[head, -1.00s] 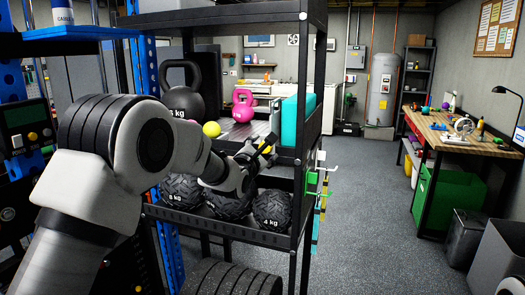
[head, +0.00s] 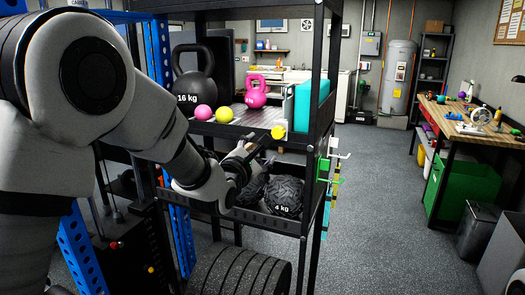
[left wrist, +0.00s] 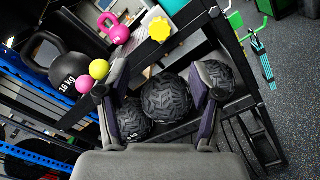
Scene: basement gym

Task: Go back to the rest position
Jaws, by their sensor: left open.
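My left gripper (head: 258,152) reaches in from the left at the front of the black shelf rack (head: 325,115). Its jaws are open and empty. In the left wrist view, the two fingers of the left gripper (left wrist: 160,84) stand apart, with the black medicine balls (left wrist: 168,98) seen between and behind them. A yellow lobed knob (left wrist: 160,29) shows beyond the fingertips; in the head view the yellow knob (head: 278,132) appears just past the gripper. I cannot tell whether they touch. My right gripper is not in view.
The upper shelf holds a 16 kg kettlebell (head: 193,76), a pink ball (head: 203,112), a yellow ball (head: 224,115), a pink kettlebell (head: 256,92) and a teal block (head: 303,104). A workbench (head: 460,120) stands at right. The grey floor (head: 375,190) between is clear.

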